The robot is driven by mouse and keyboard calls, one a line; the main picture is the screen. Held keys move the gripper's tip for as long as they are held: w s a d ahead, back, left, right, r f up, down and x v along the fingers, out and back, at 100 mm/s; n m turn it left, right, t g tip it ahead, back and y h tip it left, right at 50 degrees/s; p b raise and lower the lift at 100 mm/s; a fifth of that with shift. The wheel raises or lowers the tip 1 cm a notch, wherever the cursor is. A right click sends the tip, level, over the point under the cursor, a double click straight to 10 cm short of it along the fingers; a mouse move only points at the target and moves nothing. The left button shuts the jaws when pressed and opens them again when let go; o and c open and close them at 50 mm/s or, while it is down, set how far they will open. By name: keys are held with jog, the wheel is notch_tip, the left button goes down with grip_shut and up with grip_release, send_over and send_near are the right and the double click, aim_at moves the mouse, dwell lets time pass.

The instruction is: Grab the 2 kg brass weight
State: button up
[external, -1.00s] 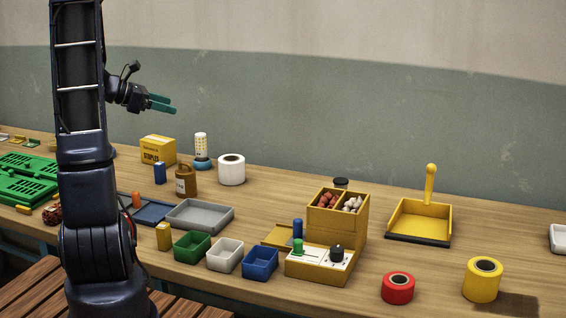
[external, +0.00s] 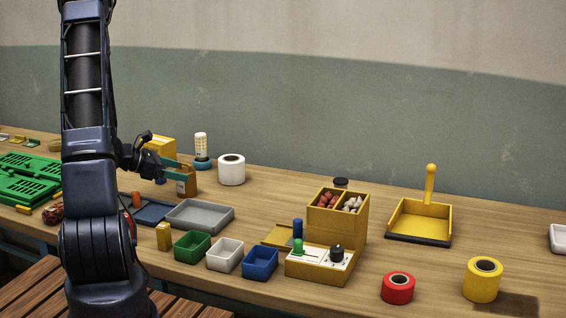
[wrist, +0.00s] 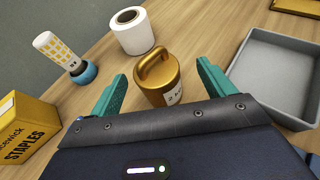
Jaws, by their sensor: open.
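The brass weight (wrist: 157,84) is a golden-brown cylinder with a loop handle on top and a partly hidden label on its side. It stands upright on the table. In the external view the weight (external: 187,187) is partly covered by my gripper (external: 178,171). My gripper also shows in the wrist view (wrist: 160,86), with its two teal fingers open, one on each side of the weight. I see gaps between the fingers and the weight, and the fingers do not grip it.
A yellow staples box (wrist: 25,132) and a blue-based lamp-like object (wrist: 66,57) stand left of the weight in the wrist view. A white roll (wrist: 132,31) stands behind it. A grey tray (wrist: 262,38) lies to the right. A blue tray (external: 152,212) lies in front.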

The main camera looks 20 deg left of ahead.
aim_at(191, 174)
jog(key=shift+a+x, duration=0.25)
jog(key=shift+x, duration=2.45)
jog(key=shift+w+f, duration=0.15)
jog(key=shift+w, duration=0.05)
jog(key=shift+c, duration=0.2)
grip_shut()
